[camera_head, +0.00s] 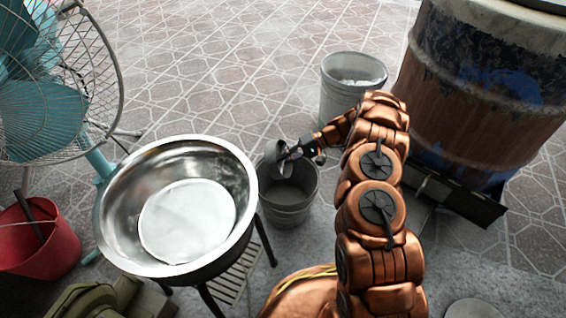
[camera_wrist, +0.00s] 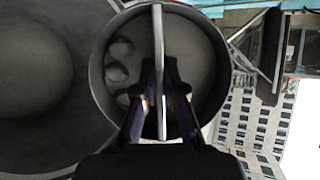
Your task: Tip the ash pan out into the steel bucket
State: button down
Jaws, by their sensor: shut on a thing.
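My gripper (camera_head: 288,153) is shut on the ash pan (camera_head: 274,153), a small round grey metal pan. It holds the pan on its side, over the mouth of the grey steel bucket (camera_head: 289,212). In the wrist view my fingers (camera_wrist: 163,88) pinch a thin upright strip in front of the round ash pan (camera_wrist: 98,85). The pan's inside looks grey, with a few pale rounded lumps at its left side. A large round grey interior, likely the bucket (camera_wrist: 35,75), fills the left of that view. The head view shows a bare grey bucket bottom; any ash there is unclear.
A lighter bucket (camera_head: 350,100) with white contents stands behind. The barrel oven (camera_head: 480,95) is at right, with a dark ledge (camera_head: 460,203) low on its front. A shiny basin (camera_head: 120,225) on a stand is close at left. A fan (camera_head: 45,110) and red bucket (camera_head: 45,250) stand further left.

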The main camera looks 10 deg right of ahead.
jog(key=shift+d+f+y+b, duration=0.2)
jog(key=shift+f+y+b, duration=0.25)
jog(key=shift+y+b, duration=0.65)
jog(key=y+b, duration=0.1)
jog(key=b, duration=0.1)
jog(key=n+b, duration=0.1)
jog(key=shift+s+d+t+y+b, duration=0.15)
jog(key=shift+d+t+y+b, duration=0.05)
jog(key=shift+t+y+b, duration=0.2)
jog(key=shift+f+n+y+b, duration=0.1)
jog(key=shift+n+y+b, duration=0.25)
jog(key=shift+b, duration=0.5)
